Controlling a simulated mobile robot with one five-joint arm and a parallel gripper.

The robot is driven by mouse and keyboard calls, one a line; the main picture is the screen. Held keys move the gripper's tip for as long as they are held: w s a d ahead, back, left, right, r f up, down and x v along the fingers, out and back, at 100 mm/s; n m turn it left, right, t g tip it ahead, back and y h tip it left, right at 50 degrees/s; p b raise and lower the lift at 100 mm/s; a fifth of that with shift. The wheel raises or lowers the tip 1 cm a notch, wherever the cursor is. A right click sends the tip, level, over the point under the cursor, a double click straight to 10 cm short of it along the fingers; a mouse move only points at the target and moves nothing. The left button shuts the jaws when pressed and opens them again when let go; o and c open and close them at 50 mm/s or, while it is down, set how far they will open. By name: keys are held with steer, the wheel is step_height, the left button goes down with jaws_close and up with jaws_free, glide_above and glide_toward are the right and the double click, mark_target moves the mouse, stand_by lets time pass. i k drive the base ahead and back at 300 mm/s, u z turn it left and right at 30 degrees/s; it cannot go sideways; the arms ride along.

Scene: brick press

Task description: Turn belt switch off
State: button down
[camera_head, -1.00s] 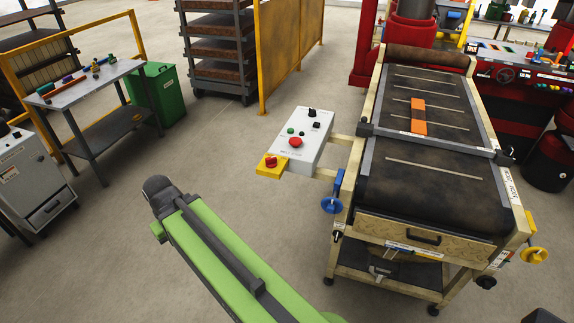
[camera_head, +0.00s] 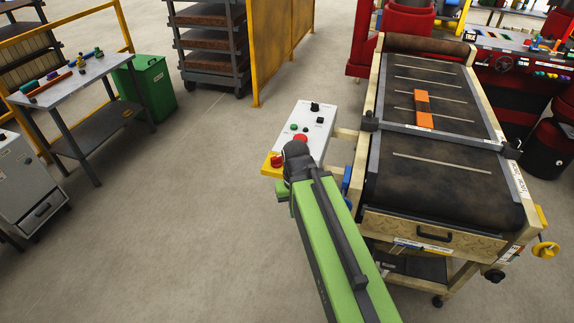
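A white control box (camera_head: 323,118) stands on the left side of the conveyor belt. On its top are a black knob (camera_head: 315,107), a green button (camera_head: 293,127), a small black switch (camera_head: 320,120) and a red button (camera_head: 300,138). A yellow block with a red button (camera_head: 277,161) is at its front left. I cannot tell which control is the belt switch. My green arm reaches up from the bottom, and its dark end covers the front of the box. My gripper's fingers are not visible. The dark belt (camera_head: 445,180) carries an orange brick (camera_head: 423,110).
A grey table (camera_head: 75,78) with small items, a green bin (camera_head: 153,90) and a grey cabinet (camera_head: 35,185) stand at the left. A brick rack (camera_head: 210,45) and yellow panel (camera_head: 278,45) are behind. Red machinery (camera_head: 505,85) is at the right. The left floor is clear.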

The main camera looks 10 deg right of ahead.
mark_target(276, 161)
steer(key=u, duration=2.05)
steer(key=i, duration=0.55)
steer(key=z, duration=2.5)
